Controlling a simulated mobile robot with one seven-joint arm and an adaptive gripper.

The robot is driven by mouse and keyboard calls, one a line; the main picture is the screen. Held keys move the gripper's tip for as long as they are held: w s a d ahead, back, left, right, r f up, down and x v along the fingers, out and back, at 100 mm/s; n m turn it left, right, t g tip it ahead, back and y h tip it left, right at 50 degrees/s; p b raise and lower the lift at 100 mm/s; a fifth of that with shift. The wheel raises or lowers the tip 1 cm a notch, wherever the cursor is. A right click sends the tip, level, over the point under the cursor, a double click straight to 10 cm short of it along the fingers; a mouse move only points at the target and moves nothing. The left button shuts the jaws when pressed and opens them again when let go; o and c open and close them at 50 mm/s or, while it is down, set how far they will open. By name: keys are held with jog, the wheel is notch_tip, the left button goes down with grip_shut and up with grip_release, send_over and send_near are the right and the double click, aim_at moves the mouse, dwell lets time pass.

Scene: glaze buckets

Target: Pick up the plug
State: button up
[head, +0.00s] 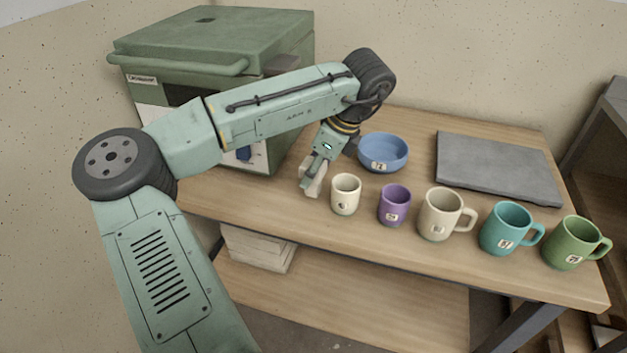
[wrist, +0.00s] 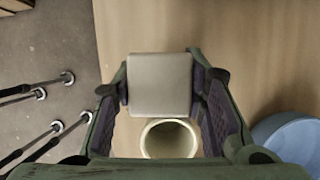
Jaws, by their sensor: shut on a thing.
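The plug (wrist: 160,88) is a pale grey-beige block with a square face, seen between the two fingers in the wrist view. My gripper (head: 311,178) is shut on it, with one finger on each side. In the head view the plug (head: 316,186) shows partly below the fingers, to the left of the small cream cup (head: 345,194). The fingers hide part of it there. I cannot tell whether it touches the tabletop. In the wrist view the cream cup (wrist: 168,140) shows just below the plug.
A blue bowl (head: 383,153) stands behind the cup. A purple cup (head: 394,205), beige mug (head: 440,215), teal mug (head: 507,229) and green mug (head: 572,243) line the table's front (head: 300,226). A grey slab (head: 495,166) lies behind them. A green kiln (head: 210,50) stands at the back left.

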jog(key=s+a+r+b, duration=0.1)
jog(key=s, duration=0.6)
jog(key=s+a+r+b, duration=0.1)
jog(key=s+a, duration=0.1)
jog(key=s, duration=0.6)
jog(key=shift+s+a, duration=0.3)
jog(key=shift+w+a, duration=0.1)
